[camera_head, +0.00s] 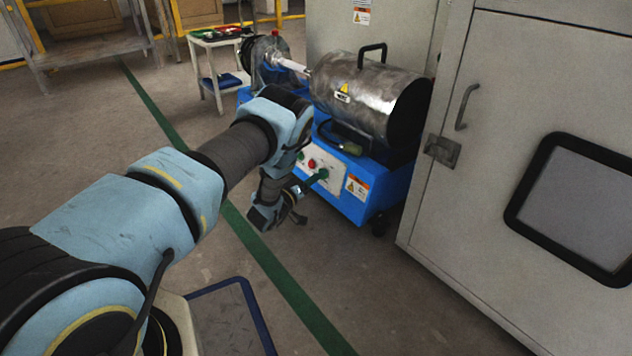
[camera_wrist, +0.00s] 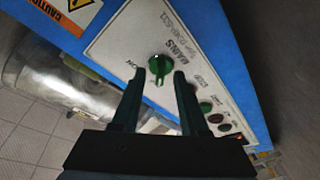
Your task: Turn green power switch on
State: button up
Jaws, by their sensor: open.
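The green power switch is a rotary knob (camera_wrist: 160,68) on a white control panel (camera_wrist: 135,30), beside printed lettering that includes MAINS and ON. In the head view the green knob (camera_head: 320,176) shows at the panel's right part, close to my gripper (camera_head: 297,205). In the wrist view my gripper (camera_wrist: 160,78) is open, with one dark fingertip on each side of the knob's lower part. I cannot tell whether the fingers touch the knob. Nothing is held.
A red button (camera_wrist: 215,118) sits between smaller green ones on the panel. The blue machine base (camera_head: 375,190) carries a metal cylinder (camera_head: 360,90). A large grey cabinet (camera_head: 500,150) stands at the right. A small cart (camera_head: 215,60) stands behind. The floor in front is clear.

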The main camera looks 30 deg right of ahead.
jog(key=shift+d, duration=0.1)
grip_shut()
dwell(0.3)
